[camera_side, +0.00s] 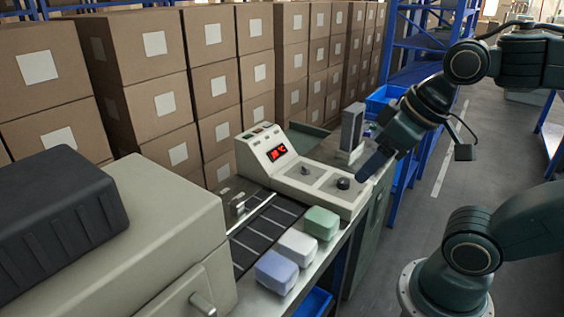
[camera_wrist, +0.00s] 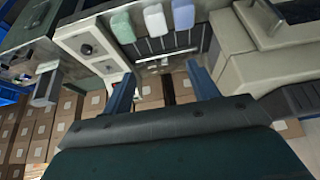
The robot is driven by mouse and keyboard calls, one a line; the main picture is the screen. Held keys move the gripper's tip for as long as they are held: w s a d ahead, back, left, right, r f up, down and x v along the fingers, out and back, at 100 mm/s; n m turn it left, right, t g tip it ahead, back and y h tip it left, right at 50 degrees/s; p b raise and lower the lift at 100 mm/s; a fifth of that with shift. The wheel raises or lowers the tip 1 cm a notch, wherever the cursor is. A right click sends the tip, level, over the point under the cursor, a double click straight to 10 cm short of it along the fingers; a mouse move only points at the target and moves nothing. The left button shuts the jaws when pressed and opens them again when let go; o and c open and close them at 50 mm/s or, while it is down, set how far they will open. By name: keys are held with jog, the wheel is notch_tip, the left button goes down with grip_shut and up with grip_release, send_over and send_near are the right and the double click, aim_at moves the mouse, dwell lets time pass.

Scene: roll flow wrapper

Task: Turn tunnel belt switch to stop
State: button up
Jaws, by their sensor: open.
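The pale control console (camera_side: 320,188) carries a red-lit display (camera_side: 276,152) and two rotary knobs. One is a small grey knob (camera_side: 306,171) near the display; the other is a larger black knob (camera_side: 343,183) at the right end. No labels are readable, so I cannot tell which is the tunnel belt switch or its setting. In the wrist view one dark knob (camera_wrist: 86,50) shows on the console at upper left. My gripper (camera_wrist: 160,68) is open and empty there. In the side view my gripper (camera_side: 374,164) is beyond the console's right end, apart from the black knob.
A green block (camera_side: 321,223), a white block (camera_side: 298,244) and a blue block (camera_side: 276,272) sit beside the dark slatted belt (camera_side: 263,232). A grey upright post (camera_side: 352,127) stands behind the console near my gripper. Stacked cartons (camera_side: 210,82) line the back.

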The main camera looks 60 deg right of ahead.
jog(key=shift+w+d+r, duration=0.1)
jog(key=shift+w+r, duration=0.1)
jog(key=shift+w, duration=0.15)
jog(key=c, duration=0.3)
jog(key=shift+m+g+h, duration=0.3)
jog(key=shift+m+g, duration=0.5)
jog(key=shift+m, duration=0.1)
jog(key=w+d+r, duration=0.1)
jog(key=w, duration=0.2)
jog(key=w+d+r, duration=0.1)
jog(key=w+d, duration=0.1)
jog(key=w, duration=0.1)
jog(key=w+d+r, duration=0.1)
jog(key=w, duration=0.3)
jog(key=shift+w+d+r, duration=0.1)
jog(key=shift+d, duration=0.15)
jog(key=shift+c, duration=0.8)
jog(key=m+g, duration=0.4)
send_over(306, 167)
notch_tip(306, 167, down, 16)
jog(key=shift+w+d+r, duration=0.1)
jog(key=shift+r, duration=0.1)
jog(key=shift+f, duration=0.15)
notch_tip(306, 167, down, 14)
jog(key=shift+r, duration=0.25)
